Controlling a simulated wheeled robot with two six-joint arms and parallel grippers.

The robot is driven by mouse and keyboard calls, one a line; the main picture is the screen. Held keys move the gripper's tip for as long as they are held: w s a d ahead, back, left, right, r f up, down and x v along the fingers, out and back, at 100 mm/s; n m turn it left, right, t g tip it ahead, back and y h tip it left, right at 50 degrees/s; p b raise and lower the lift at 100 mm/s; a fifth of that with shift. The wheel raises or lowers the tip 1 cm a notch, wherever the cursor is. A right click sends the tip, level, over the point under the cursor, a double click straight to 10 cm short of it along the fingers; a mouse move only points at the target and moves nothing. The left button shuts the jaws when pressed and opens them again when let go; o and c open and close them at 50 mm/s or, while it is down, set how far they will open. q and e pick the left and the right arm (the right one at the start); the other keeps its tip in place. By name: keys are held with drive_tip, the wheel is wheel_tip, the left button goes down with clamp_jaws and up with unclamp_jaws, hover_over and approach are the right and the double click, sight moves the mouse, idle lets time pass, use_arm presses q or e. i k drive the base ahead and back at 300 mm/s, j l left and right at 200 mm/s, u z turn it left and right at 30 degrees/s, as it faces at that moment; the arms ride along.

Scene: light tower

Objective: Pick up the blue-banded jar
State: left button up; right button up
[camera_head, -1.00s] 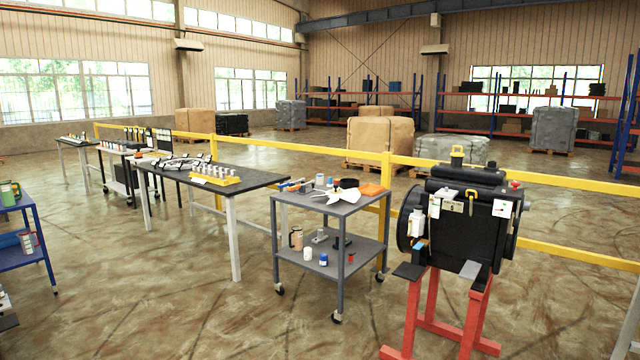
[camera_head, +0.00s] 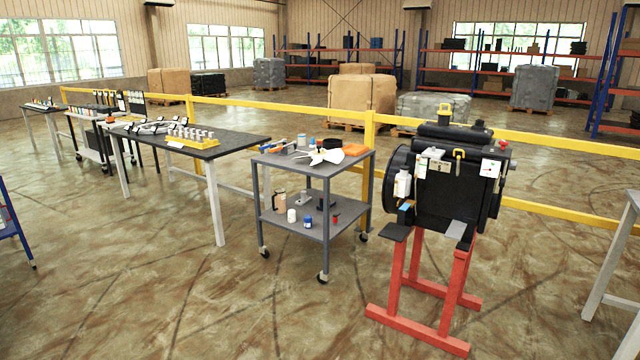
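A small jar with blue on it (camera_head: 308,221) stands on the lower shelf of the grey wheeled cart (camera_head: 334,172). It looks like the blue-banded jar, but it is too small for me to make out the band clearly. A white jar (camera_head: 292,215) stands just left of it. Neither of my grippers is in view.
The cart's top holds a white fan-shaped part (camera_head: 322,156), an orange item (camera_head: 355,149) and small items. A black machine (camera_head: 450,185) on a red stand (camera_head: 408,320) is to its right. A dark-topped table (camera_head: 235,147) is to its left. Floor in front is clear.

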sight(301, 137)
drive_tip(key=i+j+u, duration=0.3)
drive_tip(key=i, duration=0.7)
drive_tip(key=i+u, duration=0.35)
drive_tip(key=i, duration=0.65)
drive_tip(key=i+z, duration=0.15)
drive_tip(key=i, duration=0.4)
drive_tip(key=i+j+z, duration=0.15)
drive_tip(key=i, duration=0.35)
drive_tip(key=i+j+z, duration=0.1)
drive_tip(key=i+j, duration=0.15)
drive_tip(key=i, duration=0.3)
drive_tip(key=i+j+z, duration=0.15)
drive_tip(key=i, duration=0.35)
